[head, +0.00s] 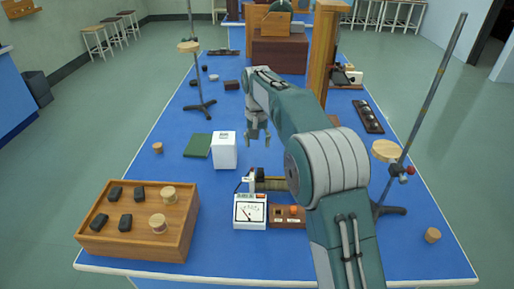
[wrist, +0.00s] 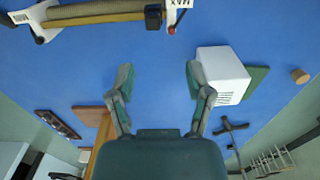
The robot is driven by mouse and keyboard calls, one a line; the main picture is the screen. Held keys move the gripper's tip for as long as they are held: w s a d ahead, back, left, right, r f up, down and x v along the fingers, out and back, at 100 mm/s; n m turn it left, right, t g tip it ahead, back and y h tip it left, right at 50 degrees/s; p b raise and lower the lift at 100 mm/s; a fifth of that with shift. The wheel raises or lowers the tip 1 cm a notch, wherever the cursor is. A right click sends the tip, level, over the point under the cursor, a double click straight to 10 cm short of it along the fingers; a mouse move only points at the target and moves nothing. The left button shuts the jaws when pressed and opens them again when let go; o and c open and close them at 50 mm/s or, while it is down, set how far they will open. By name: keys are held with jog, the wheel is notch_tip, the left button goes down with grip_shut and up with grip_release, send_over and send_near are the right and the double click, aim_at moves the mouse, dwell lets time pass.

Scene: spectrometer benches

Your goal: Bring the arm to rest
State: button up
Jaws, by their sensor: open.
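My gripper (head: 257,138) hangs from my arm above the blue bench (head: 300,262), with nothing between its fingers. In the wrist view my gripper (wrist: 159,78) shows both fingers spread apart with bare blue bench top between them. My arm reaches forward over the bench, bent at the elbow, with the gripper pointing down. In the head view the gripper is beside and behind the white box (head: 224,153), to its right. The white box also shows in the wrist view (wrist: 220,72), near the right finger; I cannot tell whether they touch.
A wooden tray (head: 185,234) with black blocks and cork pieces stands at front left. A meter (head: 250,211) and a rheostat (head: 270,184) sit below the arm. Ring stands (head: 201,104) (head: 392,209) rise left and right. A wooden post (head: 322,60) stands behind the arm.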

dwell(0.3)
jog(key=s+d+r+t, duration=0.3)
jog(key=s+d+r, duration=0.95)
jog(key=s, duration=0.35)
jog(key=s+d+f+t, duration=0.1)
jog(key=s+d+f, duration=0.1)
jog(key=s, duration=0.8)
jog(key=s+d+f+t, duration=0.1)
jog(key=s+d+f, duration=0.2)
jog(key=s, duration=0.7)
jog(key=shift+s+d+t, duration=0.3)
jog(key=shift+s+d, duration=0.05)
jog(key=shift+d, duration=0.05)
